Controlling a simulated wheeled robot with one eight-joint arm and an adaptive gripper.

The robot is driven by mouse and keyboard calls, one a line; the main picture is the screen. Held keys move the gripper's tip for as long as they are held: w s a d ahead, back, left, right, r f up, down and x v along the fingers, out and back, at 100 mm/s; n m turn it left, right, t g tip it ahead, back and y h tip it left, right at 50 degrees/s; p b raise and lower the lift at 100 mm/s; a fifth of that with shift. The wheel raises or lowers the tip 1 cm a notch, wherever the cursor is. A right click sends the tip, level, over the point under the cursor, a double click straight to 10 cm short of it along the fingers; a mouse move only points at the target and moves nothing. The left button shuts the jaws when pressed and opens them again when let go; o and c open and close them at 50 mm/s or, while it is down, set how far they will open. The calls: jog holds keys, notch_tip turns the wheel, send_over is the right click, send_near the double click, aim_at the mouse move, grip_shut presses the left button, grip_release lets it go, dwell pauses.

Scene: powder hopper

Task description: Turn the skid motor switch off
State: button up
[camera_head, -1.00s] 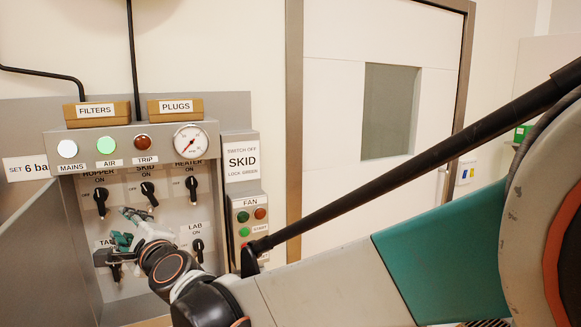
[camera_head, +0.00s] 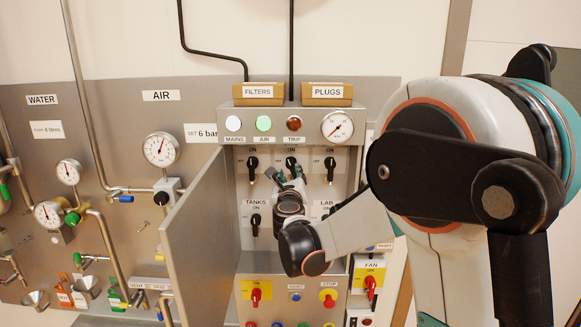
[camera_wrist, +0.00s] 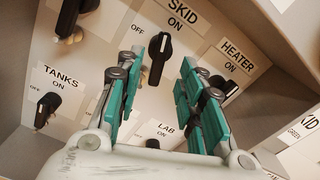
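The SKID switch (camera_wrist: 158,57) is a black rotary knob on the grey panel, seen in the wrist view. Its handle stands nearly upright, with its marked end toward ON; OFF is to its left. In the head view the SKID switch (camera_head: 291,162) shows in the middle of the top row, its lower part near my gripper (camera_head: 287,178). In the wrist view my gripper (camera_wrist: 162,68) is open and empty. Its two teal-padded fingers lie left and right of the SKID knob in the picture. I see no contact; the remaining distance to the knob is hard to tell.
HEATER (camera_wrist: 222,85), TANKS (camera_wrist: 47,108) and LAB (camera_wrist: 153,143) knobs surround the SKID switch, with another black knob (camera_wrist: 70,15) upper left. An open cabinet door (camera_head: 200,235) stands left of my arm. Below are red handles on yellow plates (camera_head: 256,294).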

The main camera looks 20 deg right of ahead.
aim_at(291, 167)
jog(key=x, duration=0.8)
jog(key=shift+w, duration=0.1)
jog(key=c, duration=0.7)
